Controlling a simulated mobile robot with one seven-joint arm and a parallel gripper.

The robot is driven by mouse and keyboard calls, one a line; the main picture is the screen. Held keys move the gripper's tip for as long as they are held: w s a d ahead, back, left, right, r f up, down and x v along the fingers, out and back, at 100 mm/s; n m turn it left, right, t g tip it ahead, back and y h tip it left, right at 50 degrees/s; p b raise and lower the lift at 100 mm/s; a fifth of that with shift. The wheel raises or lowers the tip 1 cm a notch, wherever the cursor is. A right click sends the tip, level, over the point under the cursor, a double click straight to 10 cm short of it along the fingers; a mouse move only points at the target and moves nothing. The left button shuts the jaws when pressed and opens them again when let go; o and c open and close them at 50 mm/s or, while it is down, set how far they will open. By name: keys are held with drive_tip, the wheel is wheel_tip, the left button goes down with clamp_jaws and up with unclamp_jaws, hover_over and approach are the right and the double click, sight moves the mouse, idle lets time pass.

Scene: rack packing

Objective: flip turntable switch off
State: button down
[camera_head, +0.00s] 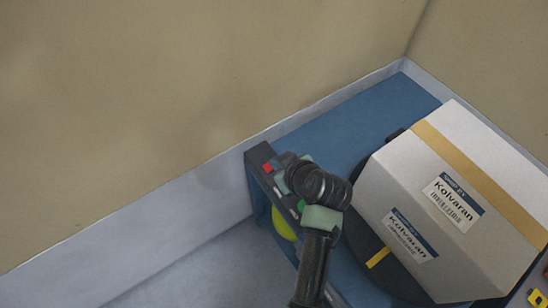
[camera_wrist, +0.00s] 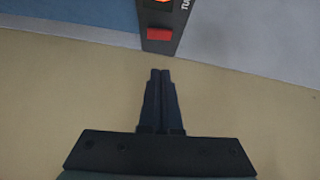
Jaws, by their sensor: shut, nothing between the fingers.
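The turntable is a black disc (camera_head: 358,236) with a yellow mark, on a blue table, mostly under a large box (camera_head: 440,205). A dark control panel (camera_head: 256,158) runs along the table's left edge. Its red switch (camera_head: 267,168) is at the far end; in the wrist view the red switch (camera_wrist: 159,34) sits below a lit orange part (camera_wrist: 162,3). My gripper (camera_wrist: 161,72) is shut and empty, its fingertips pictured just below the switch with a gap between. In the head view my arm hides the fingers and part of the panel.
The box has a tan tape strip and "Kolvaran" labels. A beige wall (camera_head: 160,110) with a grey lower band stands behind the panel. A yellow-green round part (camera_head: 283,225) shows on the table's side. The blue table top (camera_head: 345,125) behind the box is clear.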

drive_tip(key=v, duration=0.5)
drive_tip(key=shift+s+r+p, duration=0.15)
drive_tip(key=shift+p, duration=0.2)
drive_tip(key=shift+d, duration=0.1)
drive_tip(key=shift+w+d+r, duration=0.25)
drive_tip(key=shift+w+d, duration=0.1)
drive_tip(key=shift+d, duration=0.3)
drive_tip(key=b+x, duration=0.2)
drive_tip(key=x, duration=0.7)
drive_tip(key=shift+w+a+f, duration=0.1)
drive_tip(key=shift+f, duration=0.15)
drive_tip(key=f, duration=0.1)
drive_tip(key=f+b, duration=0.1)
drive_tip(key=f, duration=0.1)
drive_tip(key=shift+w+f, duration=0.2)
drive_tip(key=shift+w, duration=0.1)
drive_tip(key=shift+f, duration=0.4)
